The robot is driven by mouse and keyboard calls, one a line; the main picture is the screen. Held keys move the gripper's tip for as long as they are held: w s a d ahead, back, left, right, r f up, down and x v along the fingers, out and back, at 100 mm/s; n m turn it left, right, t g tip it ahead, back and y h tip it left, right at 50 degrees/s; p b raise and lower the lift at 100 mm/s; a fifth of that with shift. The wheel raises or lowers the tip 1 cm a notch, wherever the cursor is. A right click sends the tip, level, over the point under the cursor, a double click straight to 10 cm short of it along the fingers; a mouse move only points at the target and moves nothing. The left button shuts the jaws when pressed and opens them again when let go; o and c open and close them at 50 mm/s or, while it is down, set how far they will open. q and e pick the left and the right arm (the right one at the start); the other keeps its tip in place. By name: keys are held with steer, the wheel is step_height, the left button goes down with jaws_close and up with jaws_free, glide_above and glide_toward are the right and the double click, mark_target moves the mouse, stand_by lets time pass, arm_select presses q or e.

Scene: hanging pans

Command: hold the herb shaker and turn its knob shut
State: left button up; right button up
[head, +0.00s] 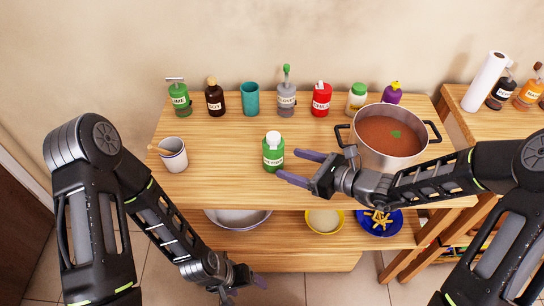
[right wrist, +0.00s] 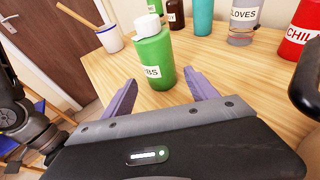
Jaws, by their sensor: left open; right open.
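The herb shaker (head: 273,154) is a green bottle with a white knob on top and a white label. It stands upright near the middle of the wooden table. My right gripper (head: 296,166) is open just to the right of it, with its fingers pointing at it. In the right wrist view the herb shaker (right wrist: 153,55) stands just beyond the open fingertips, and its label reads "BS" in part. My left gripper (head: 246,291) is open and empty, low in front of the table and well away from the shaker.
A pot (head: 391,136) of red-brown soup stands at the right, behind my right forearm. Several bottles and a teal cup (head: 250,99) line the back. Bowls sit on the lower shelf. The table around the shaker is clear.

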mark_target(282, 162)
steer(key=b+x, duration=0.3)
steer(key=x, duration=0.2)
steer(key=shift+s+f, duration=0.1)
steer(key=shift+f, duration=0.1)
steer(key=shift+w+a, duration=0.35)
steer(key=shift+a, duration=0.05)
arm_select(q)
step_height(282, 162, down, 4)
arm_select(e)
steer(key=c, duration=1.3)
arm_select(q)
steer(key=shift+c, duration=0.3)
arm_select(e)
steer(key=shift+o, duration=0.2)
